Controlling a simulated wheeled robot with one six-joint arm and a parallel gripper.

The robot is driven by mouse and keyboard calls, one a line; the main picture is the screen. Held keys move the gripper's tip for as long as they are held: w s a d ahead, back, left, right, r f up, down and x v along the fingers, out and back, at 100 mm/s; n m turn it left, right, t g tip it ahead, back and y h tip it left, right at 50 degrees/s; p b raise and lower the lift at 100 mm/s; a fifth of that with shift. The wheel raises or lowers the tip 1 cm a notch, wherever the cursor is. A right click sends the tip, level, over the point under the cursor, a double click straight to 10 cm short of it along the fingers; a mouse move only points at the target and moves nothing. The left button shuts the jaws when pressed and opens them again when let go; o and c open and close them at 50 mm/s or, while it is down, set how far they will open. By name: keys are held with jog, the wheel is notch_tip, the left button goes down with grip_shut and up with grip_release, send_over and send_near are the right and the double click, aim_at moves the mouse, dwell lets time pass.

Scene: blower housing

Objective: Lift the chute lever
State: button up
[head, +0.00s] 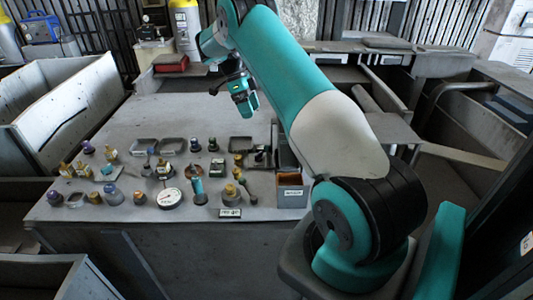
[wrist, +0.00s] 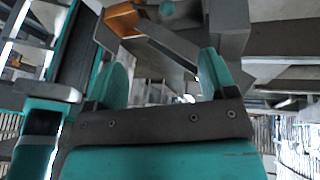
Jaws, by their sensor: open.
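I cannot pick out the chute lever for certain in either view. In the head view my gripper (head: 246,107) hangs in the air above the back of the grey table (head: 187,115), with nothing visible in it. In the wrist view its two teal fingers stand well apart with a wide gap between them. Beyond the fingers a grey angled bar (wrist: 163,43) runs from upper left toward the middle; I cannot tell whether it is the lever. An orange-brown surface (wrist: 121,19) shows at its upper left end.
Several small bottles, jars and trays crowd the table's front half, among them a round white-topped tin (head: 169,198). A labelled brown-fronted box (head: 291,192) stands at the right edge. A large grey bin (head: 62,105) is at left. The table's back left is clear.

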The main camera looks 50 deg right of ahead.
aim_at(266, 148)
jog(key=p+x, duration=0.2)
jog(key=x, duration=1.3)
jog(key=shift+f+p, duration=0.15)
jog(key=shift+p, duration=0.15)
jog(key=shift+c, duration=0.4)
jog(key=shift+s, duration=0.1)
jog(key=c, duration=1.1)
